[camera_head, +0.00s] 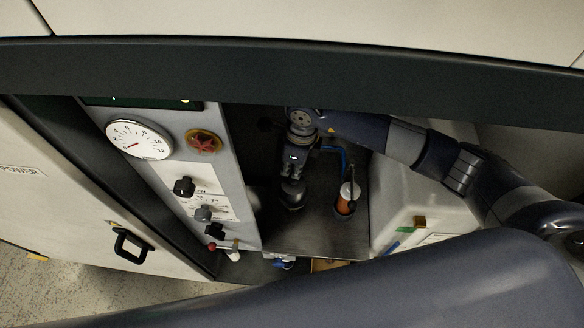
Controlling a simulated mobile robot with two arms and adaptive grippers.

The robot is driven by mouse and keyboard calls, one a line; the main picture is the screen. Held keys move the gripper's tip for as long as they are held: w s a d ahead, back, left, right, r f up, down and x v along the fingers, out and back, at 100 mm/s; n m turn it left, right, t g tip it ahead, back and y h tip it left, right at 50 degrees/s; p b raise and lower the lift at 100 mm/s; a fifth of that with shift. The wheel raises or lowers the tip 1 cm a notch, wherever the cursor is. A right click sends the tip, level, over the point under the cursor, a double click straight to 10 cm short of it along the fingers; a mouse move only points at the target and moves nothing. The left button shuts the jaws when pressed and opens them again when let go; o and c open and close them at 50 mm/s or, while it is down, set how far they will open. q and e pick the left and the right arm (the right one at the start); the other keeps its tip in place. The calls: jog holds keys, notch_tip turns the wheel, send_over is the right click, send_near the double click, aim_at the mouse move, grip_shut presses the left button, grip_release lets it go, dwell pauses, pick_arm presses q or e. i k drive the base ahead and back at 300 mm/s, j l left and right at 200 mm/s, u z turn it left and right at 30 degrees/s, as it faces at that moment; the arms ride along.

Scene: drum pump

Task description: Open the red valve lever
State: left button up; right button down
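A small red-tipped part (211,247), which may be the red valve lever, sticks out at the lower end of the grey control panel (180,155). Its exact shape and position are too small to tell. My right arm reaches in from the right, and my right gripper (291,178) points down inside the dark cabinet, to the right of the panel and apart from the red-tipped part. A dark rounded thing (292,195) is at its fingertips. I cannot tell whether the fingers are closed on it. My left gripper is not in view.
The panel carries a round gauge (139,139), a red knob on yellow (204,143) and several black knobs. An orange-and-white bottle-like part (346,199) stands right of my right gripper. A white door with a black handle (131,246) is at left. A dark beam crosses the top.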

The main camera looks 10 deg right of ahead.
aim_at(213, 246)
jog(key=k, duration=1)
